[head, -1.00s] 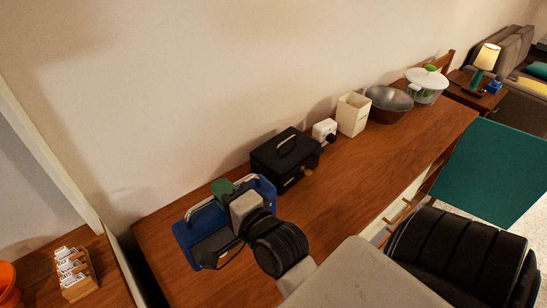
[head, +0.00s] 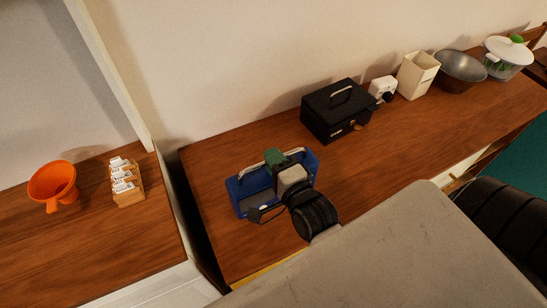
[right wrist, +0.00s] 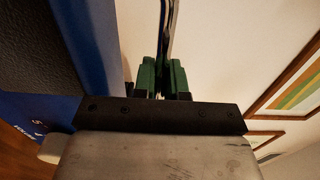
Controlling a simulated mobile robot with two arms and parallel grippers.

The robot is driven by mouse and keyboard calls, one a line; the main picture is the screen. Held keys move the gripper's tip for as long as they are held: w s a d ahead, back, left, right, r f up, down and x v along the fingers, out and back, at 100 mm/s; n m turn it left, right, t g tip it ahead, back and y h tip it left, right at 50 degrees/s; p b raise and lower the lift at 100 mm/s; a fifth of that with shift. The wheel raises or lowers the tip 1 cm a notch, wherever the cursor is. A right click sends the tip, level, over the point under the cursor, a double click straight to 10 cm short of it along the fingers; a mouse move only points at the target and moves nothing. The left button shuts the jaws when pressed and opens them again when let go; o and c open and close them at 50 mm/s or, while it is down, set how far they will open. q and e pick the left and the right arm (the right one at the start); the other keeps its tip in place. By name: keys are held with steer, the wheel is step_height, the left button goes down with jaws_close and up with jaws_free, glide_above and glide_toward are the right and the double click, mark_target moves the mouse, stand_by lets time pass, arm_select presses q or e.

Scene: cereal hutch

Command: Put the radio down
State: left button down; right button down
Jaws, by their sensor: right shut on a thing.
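The blue radio (head: 243,194) is at the left end of the wooden cabinet top, left of and nearer than the black box. It also fills the left side of the right wrist view (right wrist: 92,45). My right gripper (head: 274,158), with green fingers, is shut on the radio's carrying handle; in the right wrist view the fingers (right wrist: 162,78) close around the thin handle. The gripper and wrist hide part of the radio. I cannot tell whether its underside touches the wood. My left gripper is not in view.
On the cabinet top (head: 225,250), a black box (head: 335,112), white device (head: 382,89), cream container (head: 418,75), metal bowl (head: 460,70) and lidded pot (head: 506,58) line the wall. Left, beyond a gap, are an orange funnel-like thing (head: 53,185) and a card rack (head: 127,185).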

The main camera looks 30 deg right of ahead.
steer(key=c, duration=1.2)
jaws_free()
steer(key=shift+f, duration=0.1)
steer(key=shift+s+b, duration=1.15)
steer(key=shift+s, duration=4.9)
